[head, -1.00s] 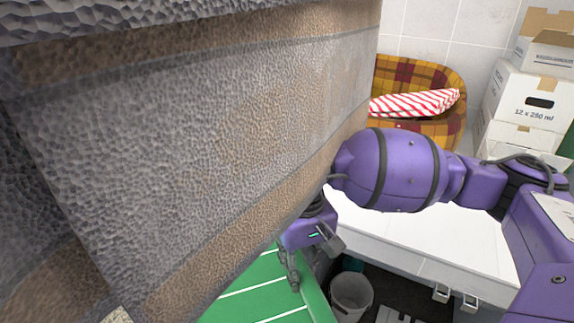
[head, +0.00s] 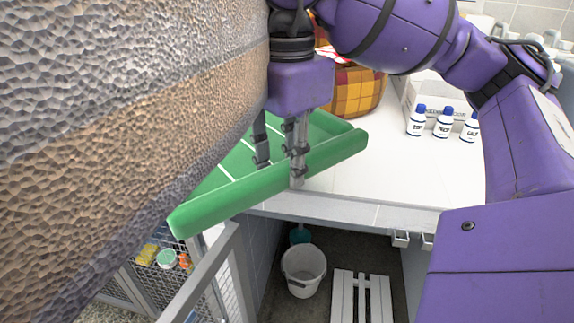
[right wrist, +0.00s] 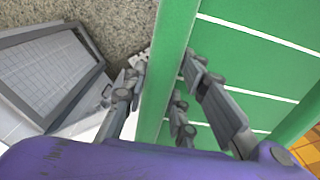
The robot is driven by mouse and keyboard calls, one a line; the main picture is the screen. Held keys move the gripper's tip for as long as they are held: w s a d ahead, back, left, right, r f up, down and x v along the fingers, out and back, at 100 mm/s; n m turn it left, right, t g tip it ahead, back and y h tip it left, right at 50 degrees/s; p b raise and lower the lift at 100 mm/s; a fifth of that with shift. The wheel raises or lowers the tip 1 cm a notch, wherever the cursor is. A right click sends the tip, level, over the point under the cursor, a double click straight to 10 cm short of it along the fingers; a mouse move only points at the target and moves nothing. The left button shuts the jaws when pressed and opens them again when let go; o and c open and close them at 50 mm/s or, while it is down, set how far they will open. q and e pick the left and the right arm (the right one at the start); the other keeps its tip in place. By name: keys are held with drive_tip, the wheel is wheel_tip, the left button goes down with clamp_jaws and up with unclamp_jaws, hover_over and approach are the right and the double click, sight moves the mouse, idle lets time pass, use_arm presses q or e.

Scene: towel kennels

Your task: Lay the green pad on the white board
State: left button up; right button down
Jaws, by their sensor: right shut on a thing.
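The green pad (head: 225,205) has white lines across its face and thick raised edges. It is tilted in the head view and overlaps the front edge of the white counter. My right gripper (head: 280,160) is shut on its near raised edge, one finger on each side. The right wrist view shows that edge (right wrist: 170,65) between the fingers (right wrist: 163,80). A white slatted board (head: 346,300) lies on the dark floor under the counter, partly cut off by the frame. I take it for the white board. My left gripper is not in view.
A large grey and brown textured surface (head: 120,130) blocks the left of the head view. A white bucket (head: 303,270) stands beside the slatted board. Metal bars and mesh (head: 205,280) are at lower left. Blue-capped bottles (head: 443,124) and a plaid basket (head: 360,90) stand on the white counter (head: 375,175).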

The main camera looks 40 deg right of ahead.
drive_tip(key=shift+s+r+m, duration=0.25)
drive_tip(key=shift+s+m, duration=0.3)
drive_tip(key=shift+m, duration=1)
drive_tip(key=shift+s+r+m, duration=0.25)
drive_tip(key=shift+s+m, duration=0.3)
drive_tip(key=shift+m, duration=0.95)
drive_tip(key=shift+s+r+m, duration=0.25)
drive_tip(key=shift+s+m, duration=0.3)
drive_tip(key=shift+m, duration=1)
drive_tip(key=shift+w, duration=0.1)
drive_tip(key=w+d+f, duration=0.1)
drive_tip(key=w, duration=0.1)
drive_tip(key=w+d+f, duration=0.1)
drive_tip(key=w, duration=0.2)
drive_tip(key=w+d+f, duration=0.1)
drive_tip(key=w+d, duration=0.1)
drive_tip(key=shift+w+f, duration=0.4)
drive_tip(key=w+d+f, duration=0.2)
drive_tip(key=w+f, duration=0.2)
drive_tip(key=f, duration=0.4)
drive_tip(key=shift+w+f+p, duration=0.35)
drive_tip(key=shift+f+p, duration=0.05)
drive_tip(key=shift+p, duration=0.05)
